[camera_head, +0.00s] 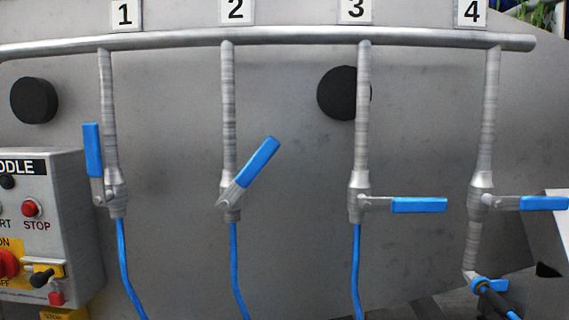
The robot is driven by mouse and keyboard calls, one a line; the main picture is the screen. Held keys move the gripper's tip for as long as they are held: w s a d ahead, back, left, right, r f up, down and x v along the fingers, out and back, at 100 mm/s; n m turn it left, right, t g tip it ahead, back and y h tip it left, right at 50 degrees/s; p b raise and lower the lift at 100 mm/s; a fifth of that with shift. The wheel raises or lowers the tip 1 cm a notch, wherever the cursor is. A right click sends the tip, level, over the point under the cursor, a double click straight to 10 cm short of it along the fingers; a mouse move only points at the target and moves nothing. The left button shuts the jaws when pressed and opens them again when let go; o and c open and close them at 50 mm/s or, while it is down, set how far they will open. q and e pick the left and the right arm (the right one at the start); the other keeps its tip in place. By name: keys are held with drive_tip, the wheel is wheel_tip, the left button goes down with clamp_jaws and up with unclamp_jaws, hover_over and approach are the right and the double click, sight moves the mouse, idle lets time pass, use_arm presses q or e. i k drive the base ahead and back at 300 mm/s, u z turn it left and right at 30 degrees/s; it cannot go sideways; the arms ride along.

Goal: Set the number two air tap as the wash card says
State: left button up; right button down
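The number two air tap (232,205) hangs on the second pipe, below the label 2 (236,10). Its blue handle (258,163) is tilted, pointing up and to the right at roughly halfway between upright and level. A blue hose runs down from the tap. The wash card cannot be made out in this view. Neither of my grippers shows.
Tap one's handle (93,150) stands upright. Tap three's handle (419,205) and tap four's handle (543,203) lie level to the right. A control box (75,190) with a red stop button (31,208) is at left. A horizontal pipe (290,38) runs above.

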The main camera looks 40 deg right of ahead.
sight(269, 147)
drive_tip(key=z, duration=1.75)
drive_tip(key=k, duration=0.85)
drive_tip(key=u, duration=0.9)
drive_tip(key=i, duration=0.5)
